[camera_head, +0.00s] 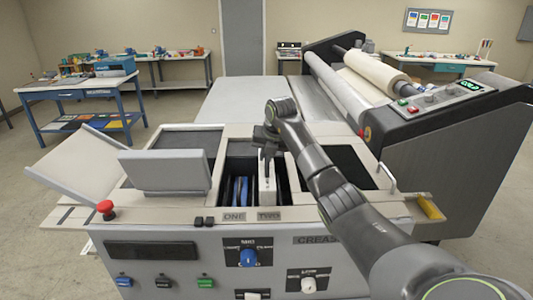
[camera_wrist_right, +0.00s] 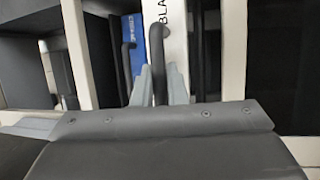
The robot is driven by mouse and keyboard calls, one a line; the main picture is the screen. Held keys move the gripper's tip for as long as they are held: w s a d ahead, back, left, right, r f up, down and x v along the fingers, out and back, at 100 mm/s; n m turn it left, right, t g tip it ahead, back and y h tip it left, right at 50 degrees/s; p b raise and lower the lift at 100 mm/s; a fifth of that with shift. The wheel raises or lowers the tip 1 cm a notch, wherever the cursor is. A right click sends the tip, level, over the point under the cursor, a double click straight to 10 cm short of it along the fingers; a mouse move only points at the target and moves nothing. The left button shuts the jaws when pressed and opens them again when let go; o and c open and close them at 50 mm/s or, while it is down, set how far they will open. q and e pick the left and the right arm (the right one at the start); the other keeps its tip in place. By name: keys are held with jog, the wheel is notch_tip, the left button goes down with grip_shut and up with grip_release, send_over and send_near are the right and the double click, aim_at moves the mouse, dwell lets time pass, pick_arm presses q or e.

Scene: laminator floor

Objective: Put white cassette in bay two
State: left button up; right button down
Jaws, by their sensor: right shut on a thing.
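The white cassette (camera_head: 267,186) stands upright in the bay opening, in line with the TWO label (camera_head: 268,216). My right gripper (camera_head: 267,150) is above it, shut on its dark handle. The wrist view shows the white cassette (camera_wrist_right: 175,45) with black lettering, and my right fingertips (camera_wrist_right: 161,85) on both sides of the handle. How deep it sits is hard to tell. A blue cassette (camera_head: 239,190) stands just left of it, behind the ONE label (camera_head: 234,217); it also shows in the wrist view (camera_wrist_right: 137,50). My left gripper is not in view.
A grey raised panel (camera_head: 165,170) stands left of the bays, with a red button (camera_head: 105,207) beyond it. A wire handle (camera_head: 388,176) rises at right. The roller machine (camera_head: 450,130) fills the back right. A dark open well (camera_head: 350,165) lies right of the bays.

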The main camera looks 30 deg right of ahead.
jog(key=shift+f+b, duration=3)
jog(key=shift+f, duration=2.3)
jog(key=shift+f+b, duration=0.6)
jog(key=shift+f, duration=0.15)
jog(key=c, duration=1.4)
grip_release()
jog(key=shift+o, duration=0.2)
jog(key=shift+f, duration=0.1)
